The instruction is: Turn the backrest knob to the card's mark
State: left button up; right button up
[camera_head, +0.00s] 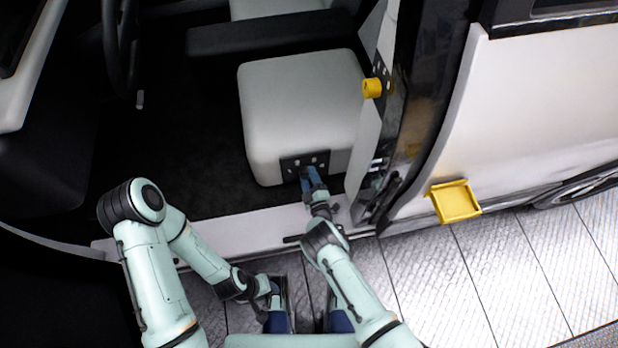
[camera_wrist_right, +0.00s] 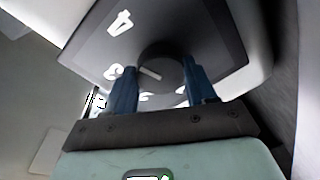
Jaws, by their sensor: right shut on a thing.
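The backrest knob (camera_wrist_right: 160,63) is a dark round knob with a white pointer line, on a dark dial plate (camera_wrist_right: 85,45) with white numbers, a 4 and a 3 among them. In the head view the dial plate (camera_head: 289,165) is on the front of the grey seat (camera_head: 300,100). My right gripper (camera_head: 311,178) reaches it, and in the right wrist view its blue fingers stand on either side of the knob, shut on it. The pointer slants toward the 3. My left gripper (camera_head: 278,293) hangs low over the floor, away from the seat; its jaw opening is unclear. I cannot make out a card.
A yellow knob (camera_head: 372,88) sticks out from the door pillar right of the seat. A yellow tray (camera_head: 455,202) is fixed on the white vehicle side. The door sill (camera_head: 240,235) runs below my right arm. The steering wheel (camera_head: 120,50) is at the upper left.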

dwell(0.4)
jog(key=o, duration=1)
jog(key=shift+o, duration=0.2)
jog(key=p+v, duration=0.3)
jog(key=v, duration=0.9)
jog(key=shift+s, duration=0.25)
pick_arm(q)
jog(key=shift+s+d+r+g, duration=0.1)
jog(key=shift+s+r, duration=0.15)
jog(key=shift+r, duration=0.25)
jog(key=shift+s+r+g, duration=0.1)
jog(key=shift+s+r, duration=0.2)
jog(key=shift+r, duration=0.2)
jog(key=shift+s+d+r+g, duration=0.1)
jog(key=shift+s+r, duration=0.15)
jog(key=shift+r, duration=0.25)
pick_arm(e)
jog(key=shift+s+d, duration=0.15)
jog(key=shift+s, duration=0.3)
